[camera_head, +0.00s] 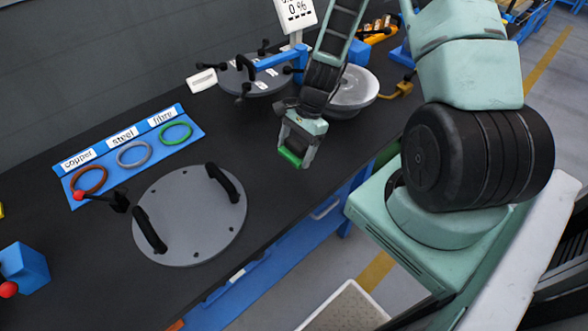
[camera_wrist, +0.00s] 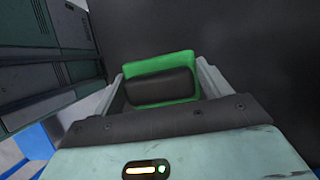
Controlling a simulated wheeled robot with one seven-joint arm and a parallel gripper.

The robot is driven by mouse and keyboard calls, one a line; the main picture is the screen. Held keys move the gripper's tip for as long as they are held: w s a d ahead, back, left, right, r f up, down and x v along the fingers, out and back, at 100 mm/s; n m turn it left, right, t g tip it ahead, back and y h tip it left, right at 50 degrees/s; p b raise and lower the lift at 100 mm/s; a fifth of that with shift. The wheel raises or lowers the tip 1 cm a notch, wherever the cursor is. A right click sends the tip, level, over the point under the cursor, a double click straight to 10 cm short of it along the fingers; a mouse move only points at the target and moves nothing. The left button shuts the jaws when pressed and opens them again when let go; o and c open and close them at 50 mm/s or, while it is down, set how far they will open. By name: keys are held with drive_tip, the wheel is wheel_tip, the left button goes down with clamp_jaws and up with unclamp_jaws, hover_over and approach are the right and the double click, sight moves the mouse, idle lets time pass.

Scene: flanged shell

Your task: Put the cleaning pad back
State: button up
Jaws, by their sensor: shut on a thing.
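The cleaning pad (camera_head: 290,157) is a green pad with a dark block on its back. My gripper (camera_head: 297,150) is shut on it and holds it over the black bench top, near the bench's front edge. In the wrist view the pad's green rim (camera_wrist: 160,64) and dark block sit between the two grey fingers. Whether the pad touches the bench top is hard to tell. No empty place clearly marked for the pad can be made out.
A grey round cover (camera_head: 195,222) with two black handles lies left of my gripper. A blue board (camera_head: 133,150) holds copper, steel and fibre rings. A flanged shell (camera_head: 352,90) and a raised round lid (camera_head: 256,80) stand behind. Blue block (camera_head: 24,268) at lower left.

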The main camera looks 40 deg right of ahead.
sight(292, 174)
drive_tip(key=shift+f+p, duration=0.5)
drive_tip(key=shift+f, duration=2.75)
drive_tip(key=shift+f, duration=0.2)
drive_tip(key=o, duration=1)
drive_tip(key=shift+r, duration=0.1)
